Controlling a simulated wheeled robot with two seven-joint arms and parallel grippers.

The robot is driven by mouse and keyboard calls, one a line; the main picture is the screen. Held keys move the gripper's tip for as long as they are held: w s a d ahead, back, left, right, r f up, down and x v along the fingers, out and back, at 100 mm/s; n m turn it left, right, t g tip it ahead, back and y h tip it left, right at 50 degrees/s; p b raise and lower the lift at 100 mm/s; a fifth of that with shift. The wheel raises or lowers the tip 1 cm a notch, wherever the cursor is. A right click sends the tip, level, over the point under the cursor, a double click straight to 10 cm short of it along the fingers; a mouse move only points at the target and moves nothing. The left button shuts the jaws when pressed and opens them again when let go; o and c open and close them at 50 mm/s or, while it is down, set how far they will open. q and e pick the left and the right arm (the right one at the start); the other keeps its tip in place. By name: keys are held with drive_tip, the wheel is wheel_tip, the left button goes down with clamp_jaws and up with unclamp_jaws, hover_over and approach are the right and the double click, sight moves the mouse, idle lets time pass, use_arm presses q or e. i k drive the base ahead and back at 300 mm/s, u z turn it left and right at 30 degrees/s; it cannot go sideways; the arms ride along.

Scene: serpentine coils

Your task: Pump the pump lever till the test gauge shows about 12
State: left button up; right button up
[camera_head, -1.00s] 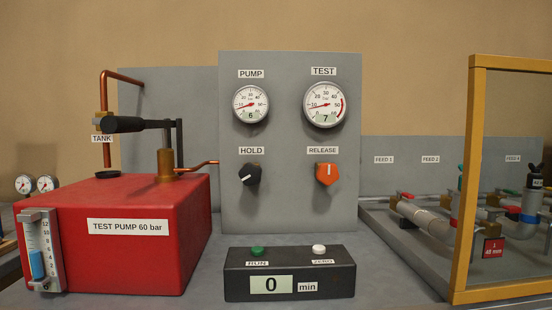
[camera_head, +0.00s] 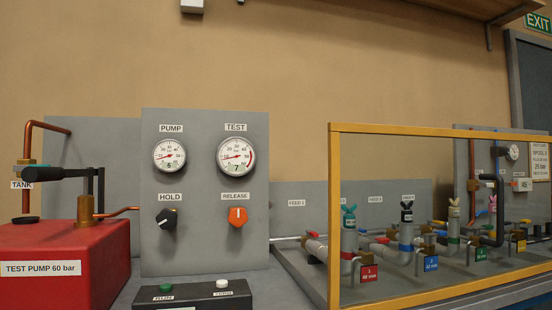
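The red test pump (camera_head: 75,262), labelled TEST PUMP 60 bar, stands at the lower left. Its pump lever (camera_head: 50,173) has a dark handle lying about level, joined to an upright dark link beside a brass cylinder (camera_head: 86,209). The test gauge (camera_head: 236,156) on the grey panel reads 7 in its small window. The pump gauge (camera_head: 170,155) to its left reads 6. Below them are the black HOLD knob (camera_head: 166,218) and the orange RELEASE knob (camera_head: 238,216). Neither of my grippers shows in the view.
A timer box (camera_head: 185,295) with green and white buttons stands before the panel, cut off by the lower edge. At right, a yellow frame (camera_head: 335,220) fronts pipes and coloured valves. A copper pipe (camera_head: 28,165) rises at the tank.

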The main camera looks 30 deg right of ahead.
sight(29, 175)
drive_tip(key=z, duration=0.25)
drive_tip(key=k, duration=0.45)
drive_tip(key=u, duration=0.45)
drive_tip(key=i, duration=1.55)
drive_tip(key=u, duration=1.95)
drive_tip(key=k, duration=0.65)
drive_tip(key=z, duration=1.45)
